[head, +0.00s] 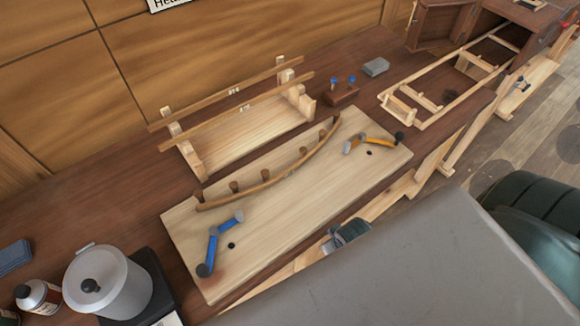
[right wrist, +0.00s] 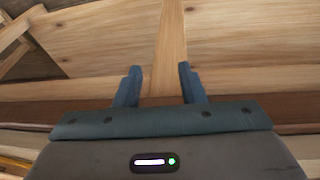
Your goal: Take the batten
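Two long, thin, straight wooden battens (head: 236,107) lie across the uprights of a pale wooden rack (head: 200,172) at the back of the bench in the head view. A third, curved strip (head: 270,185) stands against several brown pegs on a pale board (head: 290,225). I cannot tell which one the task means. My right gripper (right wrist: 160,82) is open in the right wrist view, with nothing between its fingers; a narrow wooden strip (right wrist: 170,45) runs beyond them against pale planks. A dark blue-grey part at the bench's front edge (head: 347,235) may be a gripper. My left gripper is not identifiable.
A pot (head: 105,285) and bottle (head: 38,297) stand at front left. A brown block with blue-topped items (head: 341,95) and a wooden frame (head: 445,85) are at right.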

